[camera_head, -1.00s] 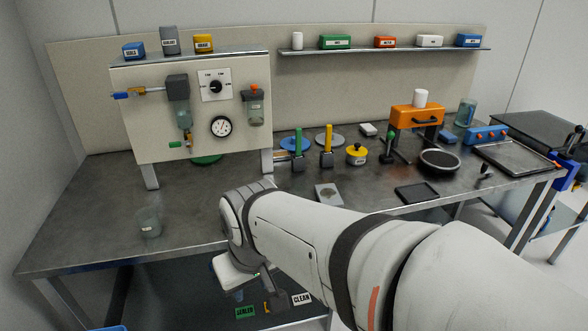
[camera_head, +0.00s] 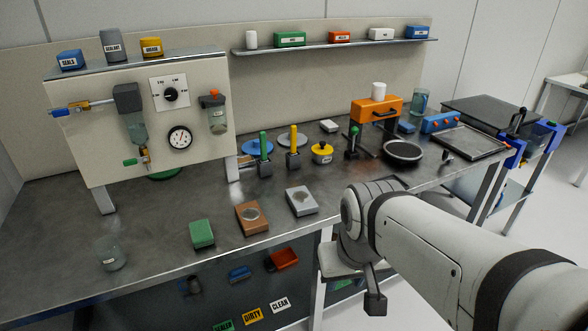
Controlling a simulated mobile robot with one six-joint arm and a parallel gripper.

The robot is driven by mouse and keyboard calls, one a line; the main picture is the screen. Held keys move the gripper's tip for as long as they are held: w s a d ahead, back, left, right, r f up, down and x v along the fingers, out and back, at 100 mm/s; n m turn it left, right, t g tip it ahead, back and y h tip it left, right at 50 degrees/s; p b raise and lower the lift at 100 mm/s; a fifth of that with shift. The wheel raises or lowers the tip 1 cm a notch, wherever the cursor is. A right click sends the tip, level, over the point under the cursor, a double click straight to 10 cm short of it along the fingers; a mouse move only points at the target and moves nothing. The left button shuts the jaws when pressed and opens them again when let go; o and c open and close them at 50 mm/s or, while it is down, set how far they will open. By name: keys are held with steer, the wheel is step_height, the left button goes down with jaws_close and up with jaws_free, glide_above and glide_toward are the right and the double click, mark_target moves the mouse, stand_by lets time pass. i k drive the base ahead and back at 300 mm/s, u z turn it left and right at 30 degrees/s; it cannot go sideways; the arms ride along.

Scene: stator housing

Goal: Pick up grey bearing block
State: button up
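The grey bearing block (camera_head: 302,200) lies on the metal workbench (camera_head: 160,205), near the middle of its front part. It is a pale grey block with a round, darker feature on top. Nothing covers it. My gripper (camera_head: 375,301) hangs in front of the bench's front edge, below and to the right of the block and clear of it. Only one dark finger shows clearly, so its opening cannot be made out. I see nothing held in it.
A copper-brown block (camera_head: 252,218) lies just left of the grey one, with a green block (camera_head: 202,234) further left. A glass beaker (camera_head: 110,254) stands at the front left. Green-handled (camera_head: 264,155) and yellow-handled (camera_head: 293,150) tools stand behind. Bins hang below the front edge.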

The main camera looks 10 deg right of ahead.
mark_target(300, 200)
steer(key=i, duration=1)
steer(key=z, duration=0.05)
